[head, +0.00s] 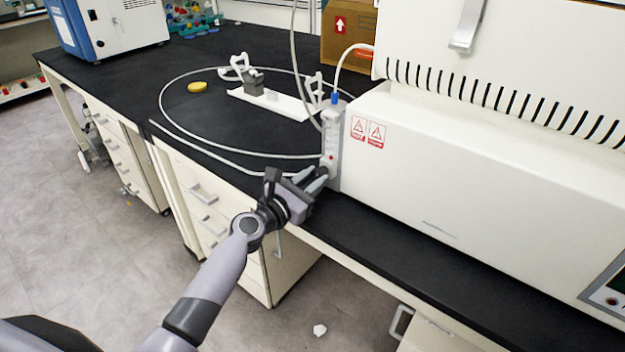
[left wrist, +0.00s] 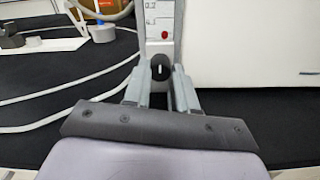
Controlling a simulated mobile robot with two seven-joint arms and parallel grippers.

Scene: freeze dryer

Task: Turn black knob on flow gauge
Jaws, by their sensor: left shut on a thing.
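The flow gauge (head: 334,138) stands upright on the black bench, against the left end of the white machine. It also shows in the left wrist view (left wrist: 160,28), with a red dot on its face. The black knob (left wrist: 160,67) sits low on the gauge's front and carries a white mark. My left gripper (head: 318,178) reaches it from the front edge of the bench. In the left wrist view my left gripper (left wrist: 160,78) has one finger on each side of the knob and is shut on it. My right gripper is not in view.
The large white machine (head: 480,180) fills the bench to the right of the gauge. A pale tube (head: 165,110) loops over the bench to the left. A white tray (head: 275,103), a yellow disc (head: 197,87) and a cardboard box (head: 345,35) lie farther back.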

